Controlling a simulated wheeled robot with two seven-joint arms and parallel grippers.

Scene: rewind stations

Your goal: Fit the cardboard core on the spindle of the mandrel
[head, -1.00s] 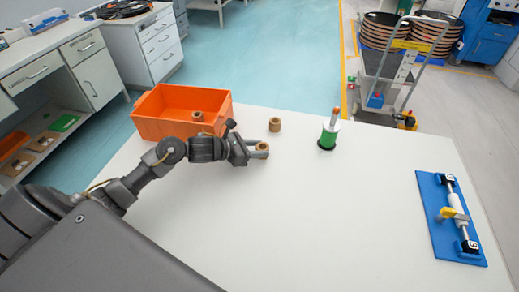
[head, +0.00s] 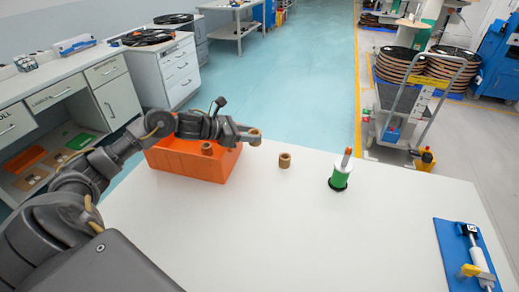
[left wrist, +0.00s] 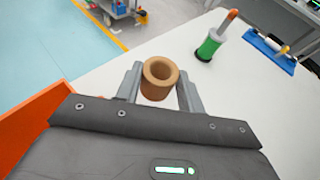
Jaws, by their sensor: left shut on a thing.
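My left gripper (head: 252,137) is shut on a brown cardboard core (head: 256,134) and holds it in the air above the table, near the orange bin. In the left wrist view the core (left wrist: 158,84) is upright between the two fingers (left wrist: 160,90), its round opening facing up. The upright mandrel (head: 341,173) stands on the table to the right, apart from the core. It has a green body, a white collar and an orange-tipped spindle (head: 347,155). It also shows in the left wrist view (left wrist: 209,46). My right gripper is out of view.
A blue plate (head: 449,240) with a shaft and yellow part lies at the right. The table's middle is clear.

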